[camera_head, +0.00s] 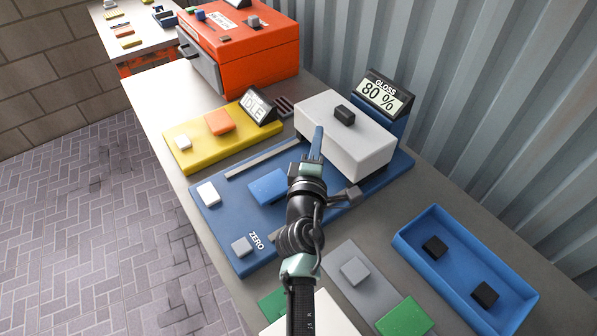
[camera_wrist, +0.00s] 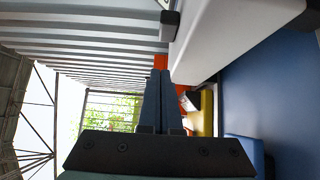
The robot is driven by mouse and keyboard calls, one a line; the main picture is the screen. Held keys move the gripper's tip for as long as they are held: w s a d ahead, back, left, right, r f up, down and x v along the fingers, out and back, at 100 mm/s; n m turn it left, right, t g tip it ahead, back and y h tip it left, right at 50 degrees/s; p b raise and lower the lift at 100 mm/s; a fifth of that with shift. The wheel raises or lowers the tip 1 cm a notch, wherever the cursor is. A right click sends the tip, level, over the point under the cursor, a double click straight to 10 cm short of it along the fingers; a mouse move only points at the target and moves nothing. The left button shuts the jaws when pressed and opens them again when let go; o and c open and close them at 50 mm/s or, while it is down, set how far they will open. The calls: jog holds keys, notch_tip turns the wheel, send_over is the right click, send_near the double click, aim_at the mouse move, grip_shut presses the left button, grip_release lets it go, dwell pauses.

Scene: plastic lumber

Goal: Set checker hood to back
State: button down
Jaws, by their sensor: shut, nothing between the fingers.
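The checker is a blue base (camera_head: 218,222) with a tilted display (camera_head: 384,95) reading "GLOSS 80 %". Its white hood (camera_head: 350,145) sits toward the back right of the base, with a black knob (camera_head: 345,115) on top. My gripper (camera_head: 317,135) is shut and empty, its fingertips at the hood's near left side. I cannot tell whether they touch it. In the wrist view, the shut fingers (camera_wrist: 159,90) lie beside the white hood (camera_wrist: 215,40), and the knob (camera_wrist: 170,24) shows at the top. A blue block (camera_head: 268,186) lies on the base, partly behind my arm.
A grey rail (camera_head: 262,158) and a ZERO button (camera_head: 242,246) are on the base. A yellow device (camera_head: 185,154) reading "IDLE" and an orange box (camera_head: 255,55) stand farther back. A blue tray (camera_head: 455,262) with black blocks is at right. A corrugated wall borders the bench.

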jog(key=s, duration=0.7)
jog(key=shift+a+f, duration=0.2)
jog(key=shift+a, duration=0.05)
jog(key=shift+s+a, duration=0.1)
jog(key=shift+s, duration=0.05)
